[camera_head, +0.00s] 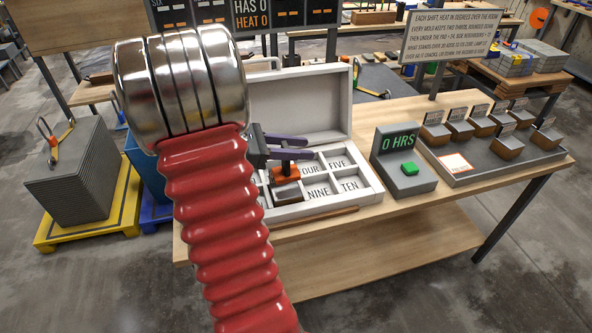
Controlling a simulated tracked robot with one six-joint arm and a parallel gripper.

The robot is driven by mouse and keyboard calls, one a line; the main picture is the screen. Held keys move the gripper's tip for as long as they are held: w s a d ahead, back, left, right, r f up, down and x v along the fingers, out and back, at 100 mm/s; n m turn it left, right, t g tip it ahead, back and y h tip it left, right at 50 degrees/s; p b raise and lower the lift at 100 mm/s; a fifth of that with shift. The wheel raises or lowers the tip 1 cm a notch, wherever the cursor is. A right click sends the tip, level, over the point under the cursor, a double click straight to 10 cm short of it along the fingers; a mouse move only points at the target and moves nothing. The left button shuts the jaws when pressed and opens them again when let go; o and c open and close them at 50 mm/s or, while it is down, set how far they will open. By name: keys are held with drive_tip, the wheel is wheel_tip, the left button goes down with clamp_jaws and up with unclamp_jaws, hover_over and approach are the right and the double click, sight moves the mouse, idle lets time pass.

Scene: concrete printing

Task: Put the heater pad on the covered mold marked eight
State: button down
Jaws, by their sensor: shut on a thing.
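My gripper (292,148) has purple fingers and is shut on the dark upright handle of an orange heater pad (285,174). The pad is over the open light-grey case (325,208), at the left of the compartments that show. Under or just in front of it a grey-topped block (286,192) shows in the case; I cannot tell whether the pad touches it. My red and chrome arm hides the case's left part, and no label eight is visible.
A grey timer (404,172) with a green button reads 0 HRS. Right of it, a dark tray (475,172) holds several tagged, grey-topped wooden blocks. A notice (450,38) stands behind the table (340,236). The case's raised lid (300,105) stands at its back.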

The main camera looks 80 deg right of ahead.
drive_tip(key=shift+f, duration=0.85)
drive_tip(key=shift+f, duration=1.9)
drive_tip(key=c, duration=1.2)
unclamp_jaws()
drive_tip(key=shift+f, duration=0.1)
